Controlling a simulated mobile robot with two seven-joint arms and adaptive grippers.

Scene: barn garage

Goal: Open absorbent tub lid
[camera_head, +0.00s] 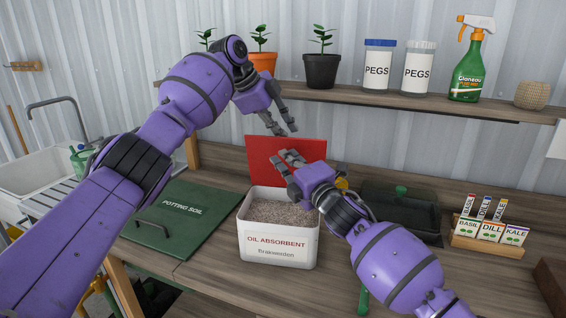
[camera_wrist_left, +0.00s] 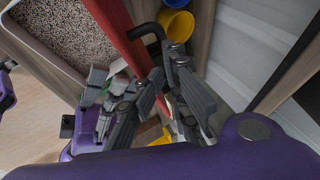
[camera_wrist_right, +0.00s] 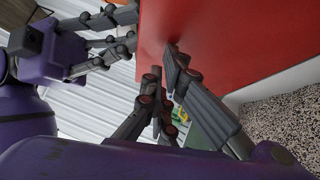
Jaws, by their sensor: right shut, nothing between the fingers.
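The white oil absorbent tub (camera_head: 278,248) stands on the bench, full of brown-grey granules. Its red lid (camera_head: 262,153) stands upright at the tub's back edge, swung up off the opening. A dark bent handle (camera_wrist_left: 151,33) shows beside the lid in the left wrist view. My left gripper (camera_head: 287,132) is above and behind the lid's top edge; its fingertips are close together beside the handle, and I cannot tell whether they grip it. My right gripper (camera_head: 290,153) is shut and empty in front of the lid, above the tub; its fingertips (camera_wrist_right: 163,58) are at the lid's face.
A green potting soil lid (camera_head: 180,215) lies left of the tub. A dark tray (camera_head: 400,206) and a seed packet holder (camera_head: 488,245) are to the right. A shelf (camera_head: 350,96) with plants, peg jars and a spray bottle runs behind. Yellow and blue cups (camera_wrist_left: 176,24) stand behind the lid.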

